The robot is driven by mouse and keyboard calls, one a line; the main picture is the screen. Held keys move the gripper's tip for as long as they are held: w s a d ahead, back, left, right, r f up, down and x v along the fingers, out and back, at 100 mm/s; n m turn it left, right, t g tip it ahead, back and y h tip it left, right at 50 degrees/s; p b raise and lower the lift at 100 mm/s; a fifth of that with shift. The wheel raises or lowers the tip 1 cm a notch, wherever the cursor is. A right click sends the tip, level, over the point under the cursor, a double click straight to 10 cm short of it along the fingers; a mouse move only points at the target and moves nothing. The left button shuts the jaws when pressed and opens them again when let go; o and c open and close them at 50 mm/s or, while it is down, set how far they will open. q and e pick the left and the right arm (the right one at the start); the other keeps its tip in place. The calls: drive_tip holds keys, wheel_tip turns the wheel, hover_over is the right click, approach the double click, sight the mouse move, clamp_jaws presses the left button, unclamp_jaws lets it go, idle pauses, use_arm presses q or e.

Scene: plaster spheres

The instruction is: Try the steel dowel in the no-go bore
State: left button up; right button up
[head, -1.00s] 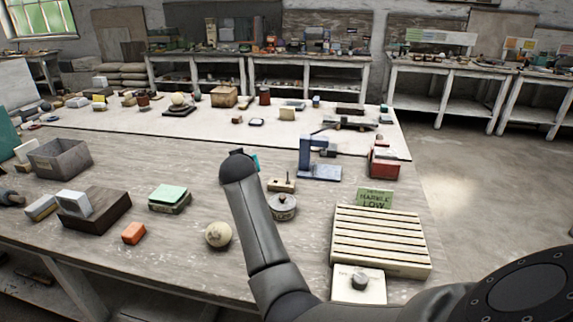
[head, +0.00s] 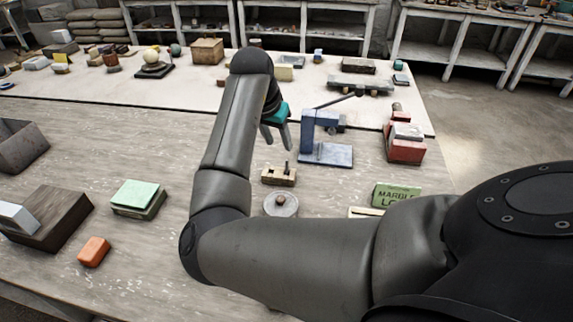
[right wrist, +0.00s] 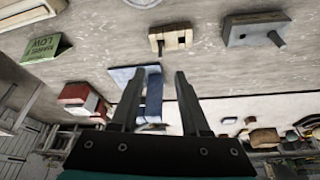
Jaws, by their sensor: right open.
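A small tan block (head: 279,177) lies on the grey table, with a dark upright pin (head: 287,168) at its right part. The block (right wrist: 170,40) and its pin (right wrist: 160,49) also show in the right wrist view. A grey block (right wrist: 250,29) with a dark peg (right wrist: 276,38) stands beside it there; in the head view my arm hides it. I cannot tell which peg is the steel dowel, or see bore markings. My right gripper (head: 276,138) is open and empty, beyond the tan block. Its fingers (right wrist: 158,73) show apart in the wrist view. My left gripper is out of view.
A blue stand (head: 325,150) is close right of my gripper. A red box (head: 406,148) and green sign (head: 396,195) are farther right. A round grey weight (head: 281,204) sits nearer than the tan block. My right arm covers much of the middle.

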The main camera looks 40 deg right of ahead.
drive_tip(key=b, duration=0.1)
approach(287, 170)
drive_tip(key=d+f, duration=0.1)
drive_tip(key=shift+w+b+x, duration=0.2)
drive_tip(key=shift+b+x, duration=0.2)
drive_tip(key=shift+x, duration=1.05)
drive_tip(key=shift+w+b+x, duration=0.15)
drive_tip(key=shift+b+x, duration=0.25)
drive_tip(key=shift+x, duration=1.05)
drive_tip(key=shift+r, duration=0.1)
clamp_jaws()
